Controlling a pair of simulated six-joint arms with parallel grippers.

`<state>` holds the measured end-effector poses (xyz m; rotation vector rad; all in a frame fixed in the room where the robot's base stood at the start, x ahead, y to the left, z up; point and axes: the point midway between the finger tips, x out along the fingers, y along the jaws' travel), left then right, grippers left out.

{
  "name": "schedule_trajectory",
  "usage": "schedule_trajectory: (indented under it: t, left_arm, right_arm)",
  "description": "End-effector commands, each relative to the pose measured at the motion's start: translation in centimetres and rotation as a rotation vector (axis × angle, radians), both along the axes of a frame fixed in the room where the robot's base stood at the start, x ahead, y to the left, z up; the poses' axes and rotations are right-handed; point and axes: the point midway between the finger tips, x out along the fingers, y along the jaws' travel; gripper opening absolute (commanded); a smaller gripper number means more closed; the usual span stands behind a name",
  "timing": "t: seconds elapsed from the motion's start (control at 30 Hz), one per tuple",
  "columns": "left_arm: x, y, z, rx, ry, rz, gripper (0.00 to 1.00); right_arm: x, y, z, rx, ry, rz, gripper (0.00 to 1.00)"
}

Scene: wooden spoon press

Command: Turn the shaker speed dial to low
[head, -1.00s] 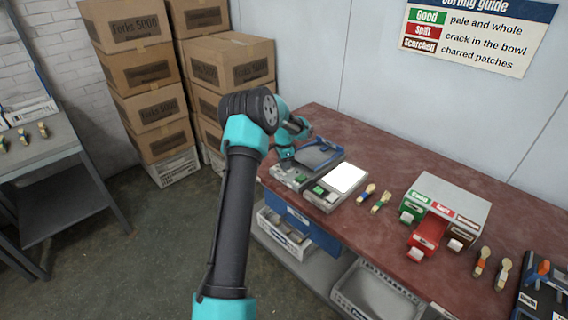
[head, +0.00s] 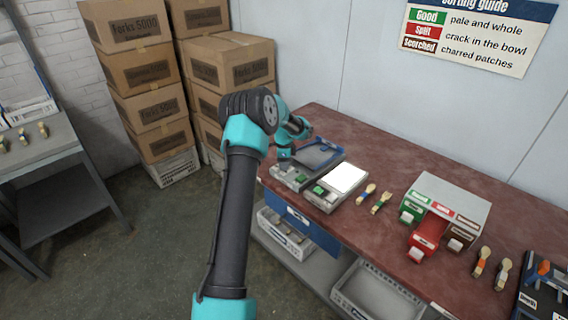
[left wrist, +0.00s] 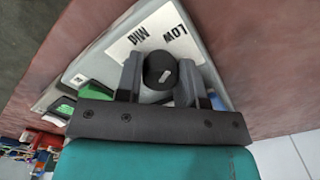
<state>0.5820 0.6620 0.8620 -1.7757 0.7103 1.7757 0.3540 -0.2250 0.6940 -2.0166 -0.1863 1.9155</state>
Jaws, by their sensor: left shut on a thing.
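The shaker (head: 322,155) stands at the near left end of the red-brown bench, with a blue-rimmed tray on a grey base. My left gripper (head: 286,166) reaches down to the front of its base. In the left wrist view, the black round speed dial (left wrist: 160,66) sits between the two fingers of my left gripper (left wrist: 160,75), which are shut on it. A short white mark shows on the dial's face. A white label (left wrist: 157,38) beyond it reads MID and LOW, upside down in this view. A green part (left wrist: 97,91) shows left of the fingers. My right gripper is out of view.
A bright white light plate (head: 348,178) lies right of the shaker. Several spoons (head: 382,202) lie on the bench, and a sorting box (head: 450,205) with coloured chutes stands farther right. Stacked cartons (head: 232,75) stand behind on the left.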

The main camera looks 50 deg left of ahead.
Motion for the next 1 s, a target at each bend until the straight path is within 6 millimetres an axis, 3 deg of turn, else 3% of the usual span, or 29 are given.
schedule_trajectory:
  t: [0.03, 0.07, 0.3, 0.7, 1.0]
  left_arm:
    - [-0.1, 0.0, -0.1, -0.001, 0.003, 0.0, 0.12]
    - [-0.1, 0.0, -0.1, -0.001, 0.003, 0.0, 0.36]
    - [0.0, 0.0, -0.1, -0.001, 0.001, 0.001, 0.59]
    - [0.0, 0.0, 0.6, 0.001, -0.001, 0.001, 0.61]
    - [0.1, 0.0, 4.8, 0.002, -0.003, 0.001, 0.61]
  right_arm:
    - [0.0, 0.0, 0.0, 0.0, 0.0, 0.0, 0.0]
    - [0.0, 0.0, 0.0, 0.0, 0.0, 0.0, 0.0]
    - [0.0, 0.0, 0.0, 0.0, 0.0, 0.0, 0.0]
    - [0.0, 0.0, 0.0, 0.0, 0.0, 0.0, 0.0]
    - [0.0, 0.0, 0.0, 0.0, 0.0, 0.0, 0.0]
